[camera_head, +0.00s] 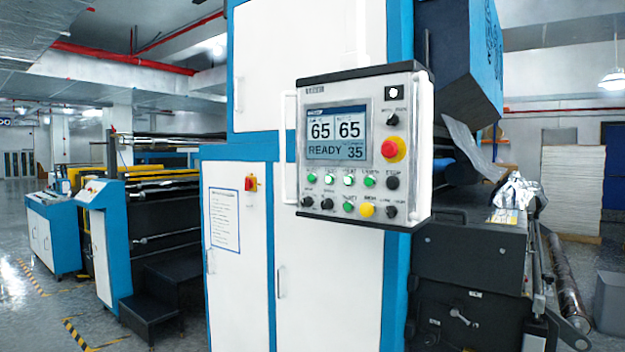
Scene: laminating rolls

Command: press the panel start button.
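The control panel (362,92) is a white box with a black top edge, mounted on the front of a tall white and blue machine. Its screen (336,132) reads 65, 65, READY and 35. Below the screen is a row of green buttons (348,180) with a black button (392,183) at its right end. A lower row has black knobs, a green button (348,206) and a yellow button (367,210). A red emergency knob (391,149) on yellow is right of the screen. Labels are too small to tell which button is start. Neither gripper is in view.
A red and yellow switch (251,183) and a notice sheet (224,220) are on the cabinet doors. Black steps (150,310) stand at left. A dark roller unit (470,260) adjoins at right. Bare floor shows at lower left.

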